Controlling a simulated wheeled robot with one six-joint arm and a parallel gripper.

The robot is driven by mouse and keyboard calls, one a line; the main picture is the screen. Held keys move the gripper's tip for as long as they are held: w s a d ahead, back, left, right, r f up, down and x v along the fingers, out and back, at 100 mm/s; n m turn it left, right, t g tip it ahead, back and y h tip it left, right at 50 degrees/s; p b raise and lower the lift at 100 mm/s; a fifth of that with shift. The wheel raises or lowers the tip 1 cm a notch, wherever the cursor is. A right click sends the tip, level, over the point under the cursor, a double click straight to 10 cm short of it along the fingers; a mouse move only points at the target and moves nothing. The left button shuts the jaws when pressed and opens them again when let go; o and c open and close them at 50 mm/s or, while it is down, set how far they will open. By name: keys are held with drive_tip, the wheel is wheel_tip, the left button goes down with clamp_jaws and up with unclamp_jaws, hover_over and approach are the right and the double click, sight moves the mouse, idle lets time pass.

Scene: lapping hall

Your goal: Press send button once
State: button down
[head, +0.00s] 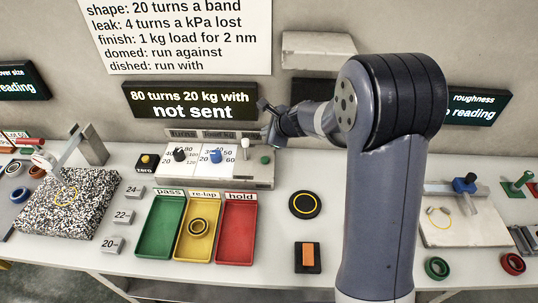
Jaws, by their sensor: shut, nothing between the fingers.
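A grey control box (262,182) stands on the bench with a black knob (180,155), a blue knob (216,156), a white-topped lever (245,143) and a green button (266,160) at its right end. The send label is not readable. The display (190,101) above it reads "80 turns 20 kg with not sent". My gripper (273,137) is shut and empty, near the back right of the box and above the green button in the picture. Whether it touches the box I cannot tell.
Green (158,251), yellow (191,254) and red (238,256) trays lie in front of the box; a ring (199,228) sits in the yellow one. A black disc (305,205) and an orange-topped block (308,258) lie to the right. A speckled plate (90,185) is left.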

sight(267, 161)
drive_tip(key=shift+f, duration=0.1)
wheel_tip(267, 161, down, 9)
drive_tip(key=b, duration=0.8)
idle(1.9)
drive_tip(key=shift+f+b, duration=0.25)
drive_tip(key=shift+b, duration=0.3)
drive_tip(key=shift+f+b, duration=0.55)
idle(0.4)
drive_tip(key=shift+s+r, duration=0.1)
drive_tip(key=shift+r+p, duration=0.85)
drive_tip(key=shift+r, duration=0.05)
drive_tip(key=shift+r, duration=0.1)
